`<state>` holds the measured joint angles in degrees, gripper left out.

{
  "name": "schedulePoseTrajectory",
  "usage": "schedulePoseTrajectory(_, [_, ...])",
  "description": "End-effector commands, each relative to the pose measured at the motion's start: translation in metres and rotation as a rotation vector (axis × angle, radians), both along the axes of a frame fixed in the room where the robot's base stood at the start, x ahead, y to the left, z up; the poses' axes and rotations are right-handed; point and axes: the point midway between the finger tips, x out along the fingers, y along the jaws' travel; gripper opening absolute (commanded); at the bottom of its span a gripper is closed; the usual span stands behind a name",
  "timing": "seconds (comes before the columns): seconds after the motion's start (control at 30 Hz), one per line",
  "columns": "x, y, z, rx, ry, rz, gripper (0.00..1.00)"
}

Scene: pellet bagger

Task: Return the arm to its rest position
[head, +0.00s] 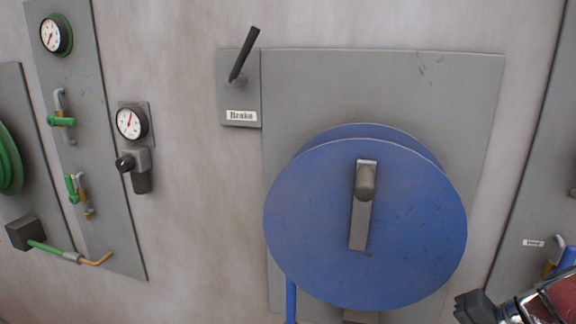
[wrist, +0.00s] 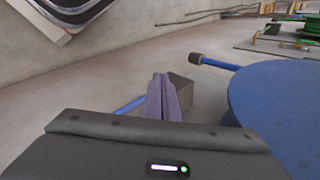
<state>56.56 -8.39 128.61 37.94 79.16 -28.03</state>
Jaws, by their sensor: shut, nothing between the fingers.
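My gripper (wrist: 160,78) shows in the wrist view, its two narrow fingers together and empty. They point away from the camera, in front of a grey box-like thing (wrist: 183,91). In the head view, part of my arm (head: 545,303) is at the lower right corner, with a dark end piece beside the lower right of the large blue reel (head: 420,220). The gap between that piece and the reel is hard to judge. The reel's edge also shows at the right of the wrist view (wrist: 282,112).
A brake lever (head: 243,55) stands above left of the reel. Gauges (head: 130,123) and a panel with green-handled valves (head: 64,121) are at the left. A blue hose with a dark nozzle (wrist: 197,59) lies near the reel.

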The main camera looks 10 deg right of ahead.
Motion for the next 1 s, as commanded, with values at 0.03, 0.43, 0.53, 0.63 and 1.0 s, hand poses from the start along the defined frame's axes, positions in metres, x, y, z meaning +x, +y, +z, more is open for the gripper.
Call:
schedulePoseTrajectory(0.03, [-0.001, 0.011, -0.004, -0.029, 0.019, 0.048, 0.00])
schedulePoseTrajectory(0.43, [-0.015, 0.060, -0.018, -0.286, 0.112, 0.304, 0.00])
schedulePoseTrajectory(0.53, [-0.016, 0.071, -0.017, -0.356, 0.109, 0.343, 0.00])
schedulePoseTrajectory(0.63, [-0.016, 0.081, -0.016, -0.426, 0.097, 0.376, 0.00])
schedulePoseTrajectory(1.0, [-0.013, 0.119, -0.001, -0.662, -0.027, 0.463, 0.00])
